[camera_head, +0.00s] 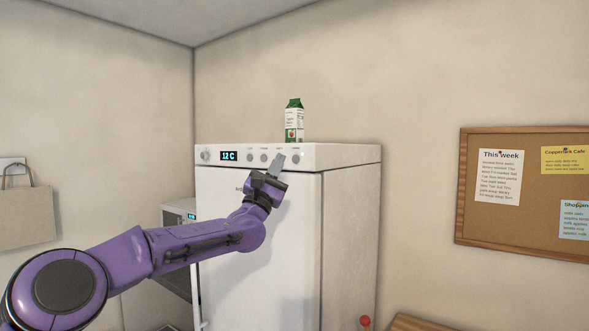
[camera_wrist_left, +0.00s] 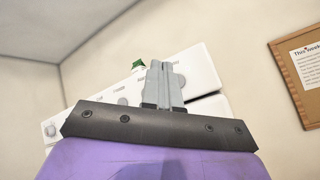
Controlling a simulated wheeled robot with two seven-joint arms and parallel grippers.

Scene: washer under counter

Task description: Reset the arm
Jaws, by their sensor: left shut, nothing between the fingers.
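My left arm is purple and reaches in from the left in the head view. Its gripper (camera_head: 277,165) is raised in front of the top of a white appliance (camera_head: 350,220), close to the row of knobs on its control panel (camera_head: 331,157). The grey fingers are together and empty. In the left wrist view the shut fingers (camera_wrist_left: 163,83) point up toward the panel, over its right part. I cannot tell whether the fingertips touch a knob. My right gripper is not in view.
A green and white carton (camera_head: 294,121) stands on top of the appliance. The panel's display (camera_head: 229,155) reads 12 C. A cork board (camera_head: 520,200) with notes hangs on the right wall. A beige bag (camera_head: 26,217) hangs at left.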

